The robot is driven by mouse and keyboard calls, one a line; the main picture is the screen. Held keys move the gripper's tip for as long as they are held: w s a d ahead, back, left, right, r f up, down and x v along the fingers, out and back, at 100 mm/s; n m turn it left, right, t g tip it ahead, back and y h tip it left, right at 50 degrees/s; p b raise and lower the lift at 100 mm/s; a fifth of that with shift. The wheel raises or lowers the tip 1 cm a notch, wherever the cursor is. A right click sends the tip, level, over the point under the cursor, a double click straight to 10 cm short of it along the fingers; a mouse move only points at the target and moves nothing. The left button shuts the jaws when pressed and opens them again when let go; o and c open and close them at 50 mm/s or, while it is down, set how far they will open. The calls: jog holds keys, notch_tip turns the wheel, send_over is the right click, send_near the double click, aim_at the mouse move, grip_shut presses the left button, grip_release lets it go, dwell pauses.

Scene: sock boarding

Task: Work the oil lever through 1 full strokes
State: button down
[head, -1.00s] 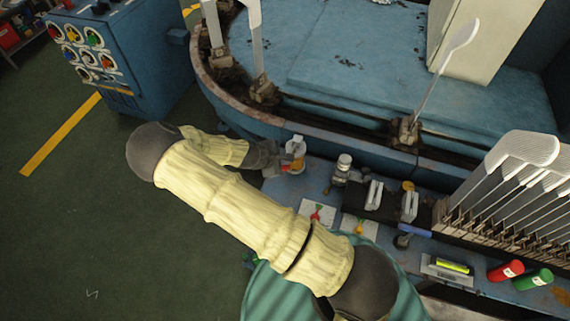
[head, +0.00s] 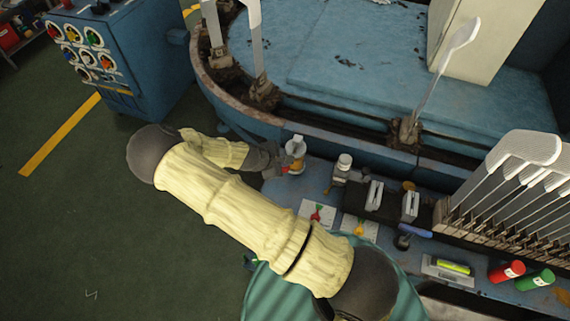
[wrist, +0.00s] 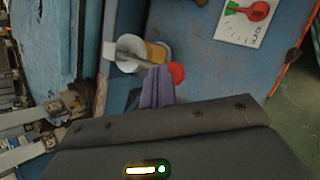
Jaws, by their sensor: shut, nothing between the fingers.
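The oiler (head: 297,155), with a pale top and an amber body, stands at the left end of the blue bench. In the wrist view the oiler (wrist: 130,50) shows as a white round part with an amber piece. A red knob (wrist: 177,73), which looks like the oil lever's end, sits just beside my fingertips. My gripper (wrist: 158,75) is shut with nothing in it, its fingers close to the knob and the oiler; I cannot tell whether they touch. In the head view my gripper (head: 279,160) is beside the oiler, partly hidden by the wrist.
A small metal device with a white cap (head: 344,163) stands right of the oiler. A rack of white sock boards (head: 520,160) is at the right. The blue machine edge runs behind.

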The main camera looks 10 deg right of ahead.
jog(key=shift+s+a+f+b, duration=0.15)
jog(key=shift+f+b, duration=0.6)
jog(key=shift+f, duration=0.75)
dwell(1.7)
jog(key=shift+r, duration=0.1)
dwell(0.4)
jog(key=shift+w+d+r+p, duration=0.15)
jog(key=shift+r+p, duration=0.95)
jog(key=shift+r, duration=0.25)
jog(key=shift+w+d+r+p, duration=0.1)
jog(key=shift+w+r+p, duration=0.05)
jog(key=shift+r+p, duration=1.05)
jog(key=shift+r, duration=0.2)
jog(key=r+p, duration=0.2)
jog(key=r, duration=0.1)
jog(key=r+p, duration=0.1)
jog(key=shift+w+d+r+p, duration=0.15)
jog(key=shift+w+r+p, duration=0.1)
jog(key=shift+r+p, duration=0.15)
